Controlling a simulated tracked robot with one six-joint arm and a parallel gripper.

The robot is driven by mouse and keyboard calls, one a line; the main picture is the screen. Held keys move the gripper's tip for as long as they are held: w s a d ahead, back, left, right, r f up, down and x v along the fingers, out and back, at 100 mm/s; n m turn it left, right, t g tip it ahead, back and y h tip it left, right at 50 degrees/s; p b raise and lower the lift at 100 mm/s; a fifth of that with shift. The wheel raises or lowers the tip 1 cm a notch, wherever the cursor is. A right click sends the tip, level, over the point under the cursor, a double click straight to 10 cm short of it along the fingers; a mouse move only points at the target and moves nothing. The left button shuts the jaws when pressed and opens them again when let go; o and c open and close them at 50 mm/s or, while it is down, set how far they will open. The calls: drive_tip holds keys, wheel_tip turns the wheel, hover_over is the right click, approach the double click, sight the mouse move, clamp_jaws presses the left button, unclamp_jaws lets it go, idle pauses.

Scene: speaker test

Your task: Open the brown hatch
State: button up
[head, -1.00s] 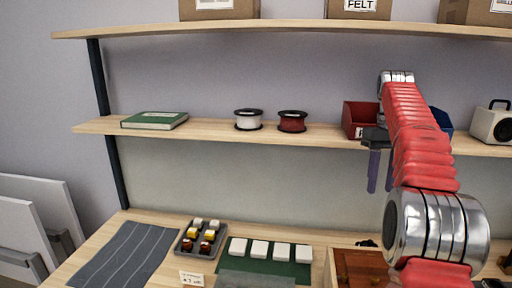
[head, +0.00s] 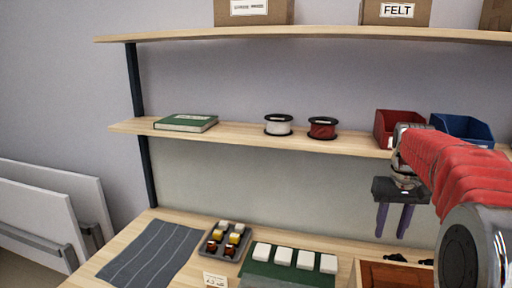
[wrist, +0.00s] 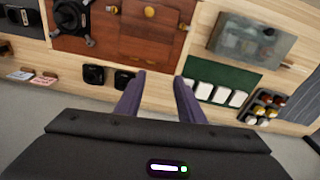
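A brown wooden panel, which looks like the hatch (head: 395,276), shows at the bottom right of the head view, cut off by the frame edge. In the wrist view the brown hatch (wrist: 150,45) lies flat at the top middle, with small metal fittings near its upper edge. In the wrist view my gripper (wrist: 160,76) appears just below the hatch's near edge, touching nothing visible.
Two black objects (wrist: 108,78) sit by the hatch's near edge. A green mat (head: 262,270) with white blocks and a grey tray (head: 213,252) are to the left. The shelf (head: 230,138) with spools and bins runs behind my gripper.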

drive_tip(key=s+a+f+n+t, duration=0.1)
drive_tip(key=s+a+f+t, duration=0.1)
drive_tip(key=s+a, duration=0.7)
drive_tip(key=s+a+f+n+t, duration=0.1)
drive_tip(key=s+a+f+t, duration=0.1)
drive_tip(key=s+a, duration=0.8)
drive_tip(key=s, duration=0.6)
drive_tip(key=shift+s+a+t, duration=0.15)
drive_tip(key=shift+a+t, duration=0.15)
drive_tip(key=shift+t, duration=0.1)
drive_tip(key=shift+d, duration=0.1)
